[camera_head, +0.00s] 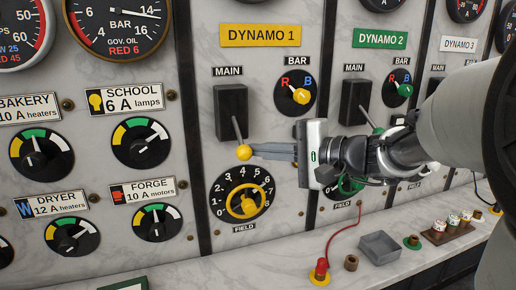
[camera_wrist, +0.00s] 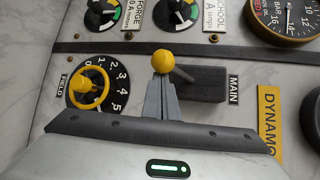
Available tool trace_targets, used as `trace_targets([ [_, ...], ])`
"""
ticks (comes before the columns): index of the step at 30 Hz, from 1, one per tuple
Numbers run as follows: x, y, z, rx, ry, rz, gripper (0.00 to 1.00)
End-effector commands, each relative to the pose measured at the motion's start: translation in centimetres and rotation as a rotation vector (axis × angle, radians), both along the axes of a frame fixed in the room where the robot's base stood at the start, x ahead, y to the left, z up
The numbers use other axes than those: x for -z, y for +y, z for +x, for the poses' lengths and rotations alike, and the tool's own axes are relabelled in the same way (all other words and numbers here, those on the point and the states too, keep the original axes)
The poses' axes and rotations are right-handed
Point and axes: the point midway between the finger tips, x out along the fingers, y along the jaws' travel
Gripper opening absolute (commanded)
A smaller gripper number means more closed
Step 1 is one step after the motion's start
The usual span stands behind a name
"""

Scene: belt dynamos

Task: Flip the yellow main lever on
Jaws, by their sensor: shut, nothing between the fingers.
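The yellow main lever (camera_head: 244,152) is on the Dynamo 1 panel, a thin rod with a yellow ball at its tip. The rod comes out of the black MAIN box (camera_head: 232,112) and slants downward, with the ball below the box. My gripper (camera_head: 256,150) comes from the right, its fingers shut and empty, with their tips at the ball. In the wrist view the ball (camera_wrist: 163,62) sits just past the fingertips (camera_wrist: 161,82). They look touching or very nearly so. The MAIN box (camera_wrist: 205,85) lies right of the fingers there.
The yellow FIELD handwheel (camera_head: 243,203) is just below the lever. The Dynamo 2 panel (camera_head: 380,40) lies behind my arm. A marble ledge with a red plug (camera_head: 320,270) and a grey tray (camera_head: 380,248) runs below.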

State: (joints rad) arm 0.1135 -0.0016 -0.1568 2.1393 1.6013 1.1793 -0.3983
Motion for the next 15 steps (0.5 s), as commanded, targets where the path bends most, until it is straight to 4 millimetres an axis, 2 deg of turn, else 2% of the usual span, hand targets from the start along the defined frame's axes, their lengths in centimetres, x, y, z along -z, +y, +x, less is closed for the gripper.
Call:
trace_targets([
  [15, -0.82, -0.11, -0.24, 0.001, 0.046, -0.014, 0.0],
])
